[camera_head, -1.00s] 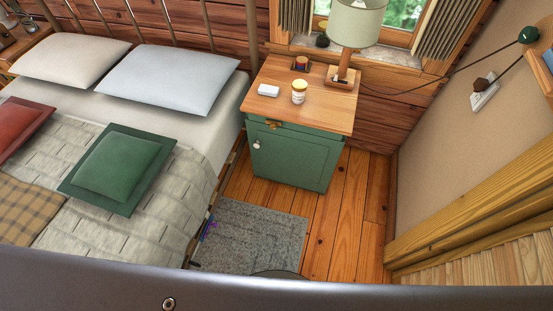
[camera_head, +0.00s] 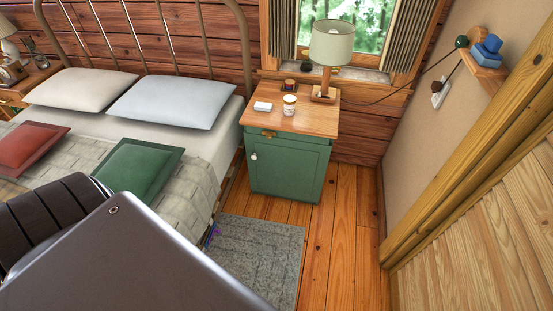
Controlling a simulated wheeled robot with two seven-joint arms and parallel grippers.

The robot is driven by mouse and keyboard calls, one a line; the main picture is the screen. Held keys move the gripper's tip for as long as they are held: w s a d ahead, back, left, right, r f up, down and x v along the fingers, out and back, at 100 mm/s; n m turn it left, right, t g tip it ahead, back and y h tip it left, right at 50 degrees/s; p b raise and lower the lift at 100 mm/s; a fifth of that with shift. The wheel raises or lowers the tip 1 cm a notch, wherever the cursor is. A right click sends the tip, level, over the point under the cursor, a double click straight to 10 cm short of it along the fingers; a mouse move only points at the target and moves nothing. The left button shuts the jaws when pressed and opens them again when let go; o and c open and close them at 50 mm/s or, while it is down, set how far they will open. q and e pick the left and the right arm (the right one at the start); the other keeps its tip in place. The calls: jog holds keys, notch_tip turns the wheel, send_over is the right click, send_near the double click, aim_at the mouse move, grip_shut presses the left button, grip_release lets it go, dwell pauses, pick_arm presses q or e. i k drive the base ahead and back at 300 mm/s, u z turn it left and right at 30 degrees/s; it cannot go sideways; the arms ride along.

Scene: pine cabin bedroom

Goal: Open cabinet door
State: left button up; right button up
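The green nightstand cabinet (camera_head: 287,150) stands against the back wall, right of the bed, with a wooden top. Its green door (camera_head: 285,172) looks shut. A small white round knob (camera_head: 254,156) sits at the door's upper left. A brass-coloured pull (camera_head: 269,133) is on the drawer front above it. A part of my own body, grey and black, covers the lower left of the head view. Neither gripper's fingers show.
The bed (camera_head: 215,145) stands close on the cabinet's left. A lamp (camera_head: 330,45), a white jar (camera_head: 289,105) and a small white box (camera_head: 263,106) are on the cabinet top. A grey rug (camera_head: 262,250) lies before it; wooden floor (camera_head: 350,230) is clear to the right.

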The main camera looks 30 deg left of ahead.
aim_at(281, 167)
jog(key=z, duration=0.15)
jog(key=i, duration=1.1)
jog(key=u, duration=0.8)
